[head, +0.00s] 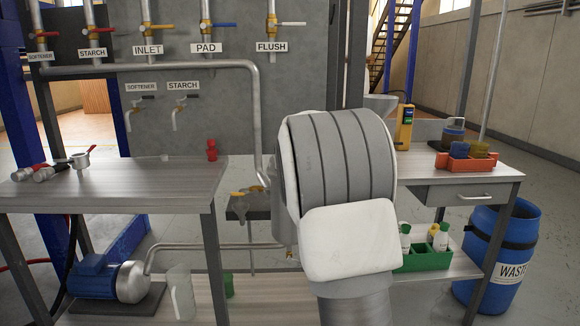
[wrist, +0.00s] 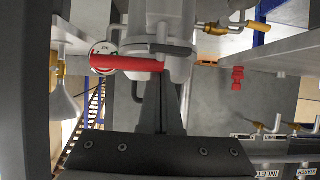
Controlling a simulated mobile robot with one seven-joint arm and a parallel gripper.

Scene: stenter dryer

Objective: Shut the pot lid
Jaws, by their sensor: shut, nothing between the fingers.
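My gripper (wrist: 171,88) is shut and empty in the wrist view, its fingertips close to a grey metal pot body (wrist: 172,22). A red handle (wrist: 127,65) extends left from a grey clamp-like part (wrist: 172,48) at the pot, just beyond the fingertips. I cannot tell whether the fingers touch it, nor the lid's angle. In the head view my arm hides the gripper and most of the pot; a strip of grey metal (head: 283,230) shows left of the arm.
A steel bench (head: 130,185) stands left and a drawer table (head: 480,175) right. Pipes and valves line the panel (head: 230,110) behind. A blue waste barrel (head: 500,255) stands at far right.

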